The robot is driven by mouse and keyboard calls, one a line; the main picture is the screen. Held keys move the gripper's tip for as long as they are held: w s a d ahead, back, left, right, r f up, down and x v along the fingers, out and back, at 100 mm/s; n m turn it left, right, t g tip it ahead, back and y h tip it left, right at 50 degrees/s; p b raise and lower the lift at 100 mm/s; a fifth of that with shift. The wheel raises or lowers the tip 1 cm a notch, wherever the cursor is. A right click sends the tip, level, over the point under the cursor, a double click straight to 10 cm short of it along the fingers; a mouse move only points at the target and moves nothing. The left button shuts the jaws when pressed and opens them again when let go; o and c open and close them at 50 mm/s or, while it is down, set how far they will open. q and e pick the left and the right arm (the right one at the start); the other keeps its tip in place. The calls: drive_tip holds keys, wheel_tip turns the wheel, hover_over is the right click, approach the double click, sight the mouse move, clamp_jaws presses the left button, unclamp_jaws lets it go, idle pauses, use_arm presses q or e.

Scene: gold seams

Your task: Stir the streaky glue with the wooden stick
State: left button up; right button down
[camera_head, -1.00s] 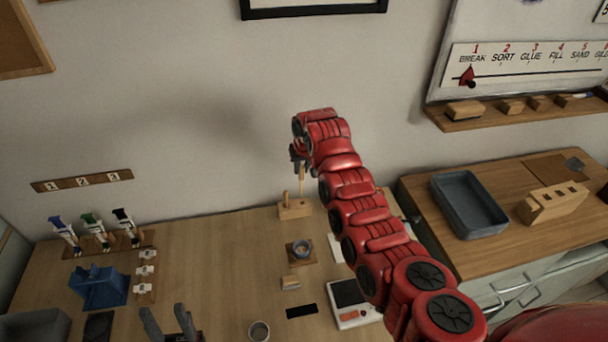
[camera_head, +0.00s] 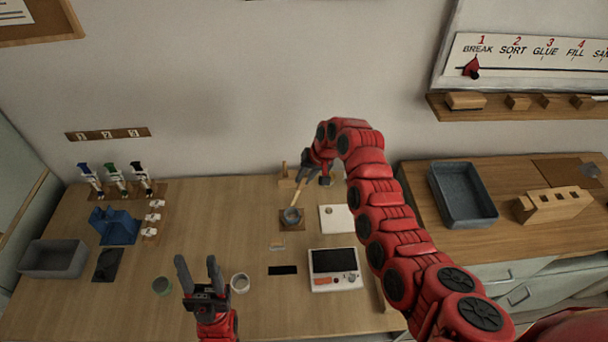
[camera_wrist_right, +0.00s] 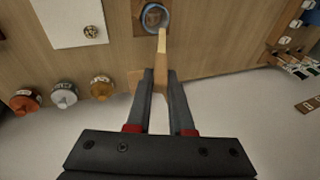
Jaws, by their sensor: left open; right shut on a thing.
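My right gripper (camera_head: 314,168) is shut on the wooden stick (camera_head: 302,192), which slants down to the left toward a small grey cup (camera_head: 292,222) on a brown square mat. In the right wrist view the stick (camera_wrist_right: 162,45) sticks out from between the fingertips (camera_wrist_right: 160,76), its end near the rim of the cup (camera_wrist_right: 146,26). I cannot tell whether the end is inside the cup. The glue and its streaks are not clear in either view. My left gripper (camera_head: 198,272) is open and empty over the front of the table.
A wooden block (camera_head: 286,183) stands behind the cup. A white sheet (camera_head: 336,219) and a scale (camera_head: 335,269) lie right of it. Several lidded jars (camera_wrist_right: 64,95) show in the wrist view.

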drive_tip(key=shift+w+d+f+b, duration=0.1)
drive_tip(key=shift+d+f+b, duration=0.1)
drive_tip(key=shift+f, duration=0.25)
drive_tip(key=shift+d+f+b, duration=0.1)
drive_tip(key=shift+f+b, duration=0.1)
drive_tip(key=shift+f, duration=0.2)
drive_tip(key=shift+s+a+f+b, duration=0.1)
drive_tip(key=shift+a+f+b, duration=0.15)
drive_tip(key=shift+f, duration=0.55)
drive_tip(key=shift+s+a+f+b, duration=0.15)
drive_tip(key=shift+f+b, duration=0.25)
drive_tip(key=shift+f, duration=0.45)
drive_tip(key=shift+a+f+b, duration=0.2)
drive_tip(key=shift+f+b, duration=0.1)
drive_tip(key=shift+f, duration=0.5)
